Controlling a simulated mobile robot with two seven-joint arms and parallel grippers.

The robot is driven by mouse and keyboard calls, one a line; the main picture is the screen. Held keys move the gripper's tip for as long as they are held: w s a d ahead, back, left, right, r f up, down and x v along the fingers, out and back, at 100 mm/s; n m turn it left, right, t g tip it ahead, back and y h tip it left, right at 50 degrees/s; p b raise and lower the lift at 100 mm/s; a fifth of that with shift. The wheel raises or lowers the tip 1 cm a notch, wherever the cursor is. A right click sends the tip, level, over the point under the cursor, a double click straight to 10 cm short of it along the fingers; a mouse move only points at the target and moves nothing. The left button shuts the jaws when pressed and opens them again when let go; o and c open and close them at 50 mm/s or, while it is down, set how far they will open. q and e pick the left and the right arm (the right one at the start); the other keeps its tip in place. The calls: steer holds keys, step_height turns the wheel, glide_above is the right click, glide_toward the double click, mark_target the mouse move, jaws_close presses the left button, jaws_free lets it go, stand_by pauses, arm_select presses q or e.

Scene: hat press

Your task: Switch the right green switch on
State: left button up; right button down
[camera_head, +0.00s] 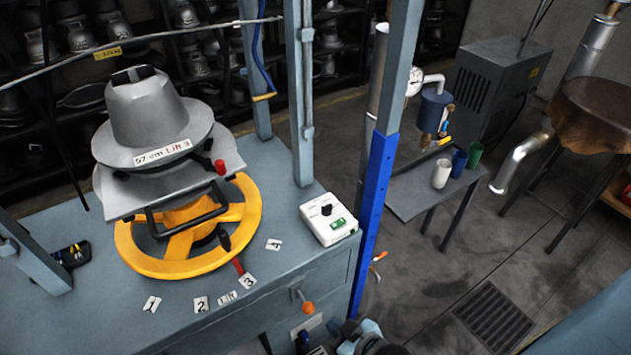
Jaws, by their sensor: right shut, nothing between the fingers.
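A white control box (328,219) sits at the right front corner of the blue-grey bench. It has a black knob and a small green switch (338,223) on its top. Whether the green part is one switch or two, and its position, is too small to tell. My right gripper (305,341) is low at the bottom edge, in front of the bench and well below the box, not touching it. Its fingers are together and empty, and the picture cuts off part of it. My left gripper is not in view.
The hat press (155,125) with its yellow handwheel (130,255) fills the bench's left. A blue post (377,210) rises just right of the box. Cups stand on a side table (408,200).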

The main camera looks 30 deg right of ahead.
steer(key=w+a+r+n+t+y+b, duration=0.1)
steer(key=w+a+r+n+t+y, duration=0.15)
steer(key=w+r, duration=0.3)
steer(key=w+a+r+n+t+y+b, duration=0.1)
steer(key=w+a+r+n+t+y, duration=0.1)
steer(key=w+a+r+n+y, duration=0.3)
steer(key=w+a+r+n+g+y+b, duration=0.1)
steer(key=a+r+n+g+y+b, duration=0.2)
steer(key=n+g, duration=0.6)
steer(key=w+a+r+n+g+y+b, duration=0.1)
steer(key=w+a+r+n+g+y, duration=0.3)
steer(key=n, duration=0.8)
steer(key=w+d+f+n+g+h+b, duration=0.3)
steer(key=d+f+n+g+h, duration=0.3)
steer(key=d+h, duration=0.45)
steer(key=w+d+r+t+h, duration=0.1)
steer(key=w+d+h, duration=0.1)
steer(key=d, duration=0.4)
steer(key=w+d+r+t+h+b, duration=0.1)
steer(key=w+d+h, duration=0.2)
steer(key=d, duration=0.3)
steer(key=w+d+r+m+t+h+b, duration=0.1)
steer(key=w+d+r+h, duration=0.1)
steer(key=d+h, duration=0.2)
steer(key=d, duration=0.2)
steer(key=shift+w+d, duration=0.2)
steer(key=shift+d, duration=0.15)
